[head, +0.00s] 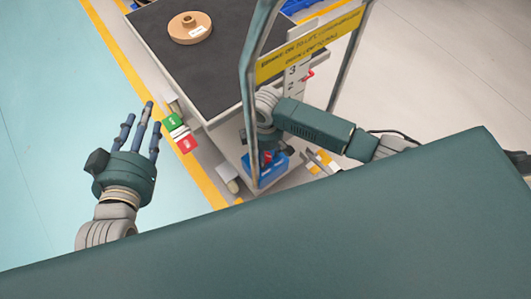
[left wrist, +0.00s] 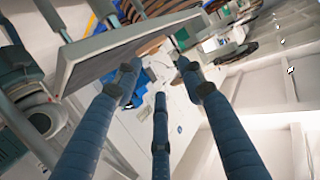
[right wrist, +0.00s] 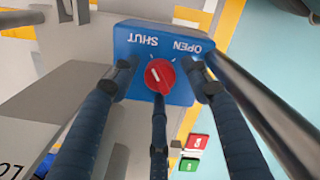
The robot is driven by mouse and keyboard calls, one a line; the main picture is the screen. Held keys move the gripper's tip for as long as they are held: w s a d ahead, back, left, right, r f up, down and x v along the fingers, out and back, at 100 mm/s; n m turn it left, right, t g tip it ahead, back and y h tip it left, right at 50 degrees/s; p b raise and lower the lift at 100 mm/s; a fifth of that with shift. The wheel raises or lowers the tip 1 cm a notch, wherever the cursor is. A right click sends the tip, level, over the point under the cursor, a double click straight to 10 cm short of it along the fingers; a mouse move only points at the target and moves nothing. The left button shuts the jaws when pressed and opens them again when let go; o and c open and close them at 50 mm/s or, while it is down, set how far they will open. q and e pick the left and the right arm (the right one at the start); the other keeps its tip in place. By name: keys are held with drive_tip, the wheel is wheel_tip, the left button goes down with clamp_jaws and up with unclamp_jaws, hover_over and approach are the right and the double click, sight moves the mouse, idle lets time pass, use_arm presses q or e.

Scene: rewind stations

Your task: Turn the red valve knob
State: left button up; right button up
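The red valve knob (right wrist: 164,72) sits on the face of a blue box (right wrist: 178,90) marked SHUT and OPEN, upside down in the right wrist view. The knob's white mark leans toward the SHUT side. My right gripper (right wrist: 164,80) is open, its fingers spread around the knob; the lower finger's tip overlaps the knob's edge, and contact cannot be told. In the head view the blue box (head: 254,169) is low beside the cart, with the right gripper (head: 267,150) over it, mostly hidden. My left gripper (head: 139,117) is open and empty over the floor at left.
A cart with a dark top (head: 222,52) carries a brown spool (head: 190,27). A grey frame with a yellow label (head: 310,45) stands by my right arm. The floor at left is clear.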

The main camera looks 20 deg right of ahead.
drive_tip(key=c, duration=0.9)
